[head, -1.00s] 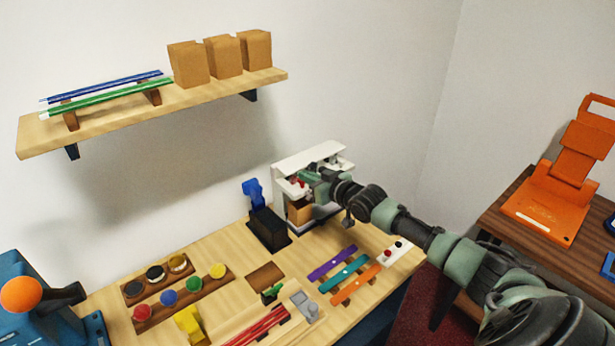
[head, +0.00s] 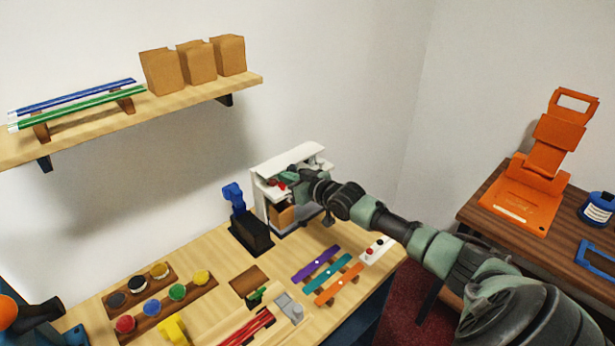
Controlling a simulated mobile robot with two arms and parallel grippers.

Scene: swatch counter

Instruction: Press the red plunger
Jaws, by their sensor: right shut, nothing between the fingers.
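The red plunger (head: 282,186) is a small red spot on the white dispenser (head: 259,206) at the back of the counter. My right gripper (head: 289,179) is at the front of the dispenser, right beside the red plunger. It is shut and empty. At this size I cannot tell whether its fingertips touch the plunger. My right arm comes in from the lower right and hides part of the dispenser's right side. A brown block (head: 281,217) sits inside the dispenser, below the gripper.
A black holder with a blue tool (head: 234,198) stands just left of the dispenser. Purple, teal and orange strips (head: 338,291) lie in front, beside a small white button box (head: 376,249). Paint pots and racks fill the left counter. A shelf (head: 190,100) hangs above.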

